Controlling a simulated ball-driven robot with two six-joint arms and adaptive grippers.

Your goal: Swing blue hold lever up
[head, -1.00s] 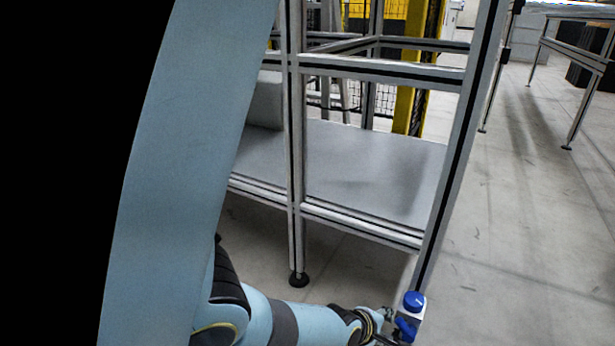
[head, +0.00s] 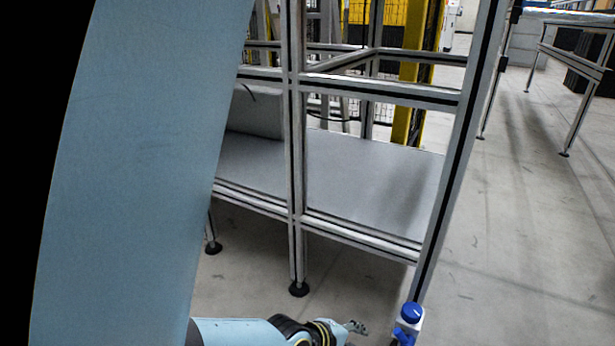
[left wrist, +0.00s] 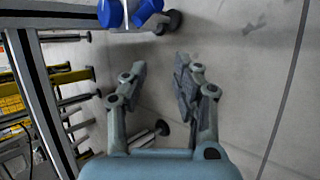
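A small white block (head: 414,325) with a round blue knob (head: 411,312) on top sits low at the frame's right post in the head view. A blue lever (head: 403,335) is on its lower left side, partly cut off by the picture edge. Two blue parts (left wrist: 111,13) show at the top edge of the left wrist view; I cannot tell which one is the lever. My left gripper (head: 358,327) is left of the block, apart from it. In the left wrist view the left gripper (left wrist: 160,68) has its fingers spread with nothing between them. My right gripper is not seen.
An aluminium profile frame (head: 296,170) with a grey shelf (head: 370,185) stands behind the gripper. Its right post (head: 455,165) slants down to the block. Open concrete floor (head: 520,220) lies to the right. My own pale blue arm link covers the left of the head view.

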